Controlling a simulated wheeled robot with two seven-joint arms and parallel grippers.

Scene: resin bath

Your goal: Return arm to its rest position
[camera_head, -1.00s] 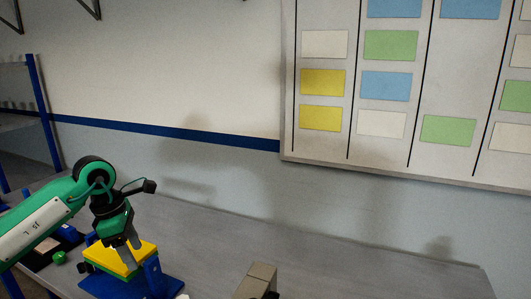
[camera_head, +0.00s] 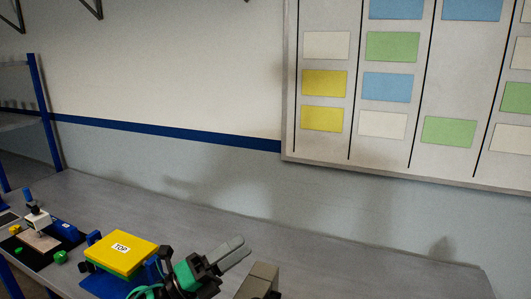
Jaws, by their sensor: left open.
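My left gripper (camera_head: 236,256) is in the lower middle of the head view. Its two grey fingers point up and to the right, are open and hold nothing. Part of my green and black left arm (camera_head: 187,276) shows below it, cut off by the bottom edge. My right gripper is not in view.
A yellow-lidded box marked TOP (camera_head: 121,254) sits in a blue holder (camera_head: 104,284) left of my gripper. A grey-brown block (camera_head: 261,277) stands close to its right. A black board (camera_head: 66,241) with small parts lies far left. The grey bench (camera_head: 390,270) is clear on the right.

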